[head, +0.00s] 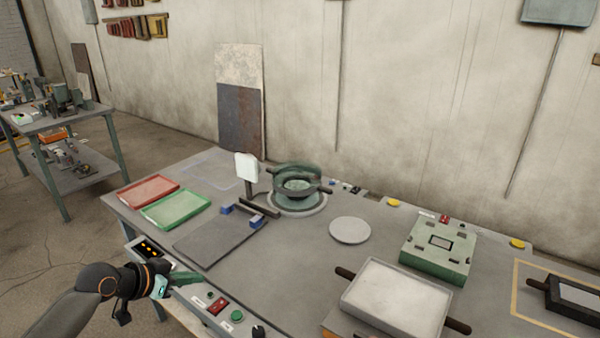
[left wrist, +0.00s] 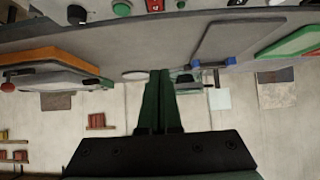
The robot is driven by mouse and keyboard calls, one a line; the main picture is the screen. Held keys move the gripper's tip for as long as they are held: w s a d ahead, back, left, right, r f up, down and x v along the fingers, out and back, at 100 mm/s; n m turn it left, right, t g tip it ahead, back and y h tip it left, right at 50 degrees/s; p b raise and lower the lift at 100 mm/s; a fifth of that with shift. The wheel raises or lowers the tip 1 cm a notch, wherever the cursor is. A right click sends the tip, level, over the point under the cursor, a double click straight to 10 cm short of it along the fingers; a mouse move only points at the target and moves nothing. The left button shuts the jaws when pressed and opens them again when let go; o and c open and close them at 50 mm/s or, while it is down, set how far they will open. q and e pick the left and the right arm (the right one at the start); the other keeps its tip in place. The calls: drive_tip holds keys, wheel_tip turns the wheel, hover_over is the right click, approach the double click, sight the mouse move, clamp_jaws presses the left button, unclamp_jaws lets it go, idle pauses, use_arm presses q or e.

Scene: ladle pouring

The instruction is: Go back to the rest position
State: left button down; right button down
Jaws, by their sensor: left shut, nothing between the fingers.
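My left gripper (head: 189,278) is at the table's front left, over the edge by the control panel. Its green fingers are together and hold nothing. The same gripper shows in the left wrist view (left wrist: 160,75), its two fingers side by side. The grey worktable (head: 290,250) lies beyond and to the right of it. A dark green pot with handles (head: 296,182) stands on a round base at the table's back. My right gripper does not show in either view.
A red tray (head: 148,191), a green tray (head: 175,209) and a dark flat plate (head: 212,241) lie near the left gripper. A white-topped box with handles (head: 396,298), a green mould block (head: 439,247) and a pale disc (head: 350,230) stand farther right. Buttons (head: 237,316) line the front edge.

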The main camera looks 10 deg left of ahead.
use_arm(q)
drive_tip(key=s+d+f+n, duration=0.1)
drive_tip(key=s+d+f, duration=0.3)
drive_tip(key=f, duration=0.3)
drive_tip(key=s+d+f, duration=0.3)
drive_tip(key=s+f, duration=0.1)
drive_tip(key=f, duration=0.3)
drive_tip(key=s+d+f, duration=0.3)
drive_tip(key=s+d, duration=0.2)
drive_tip(key=s, duration=0.2)
drive_tip(key=s+d+f+n+y, duration=0.1)
drive_tip(key=s+d+f, duration=0.2)
drive_tip(key=s+d, duration=0.3)
drive_tip(key=shift+s+d+f, duration=0.25)
drive_tip(key=shift+s+f, duration=0.15)
drive_tip(key=shift+s, duration=0.4)
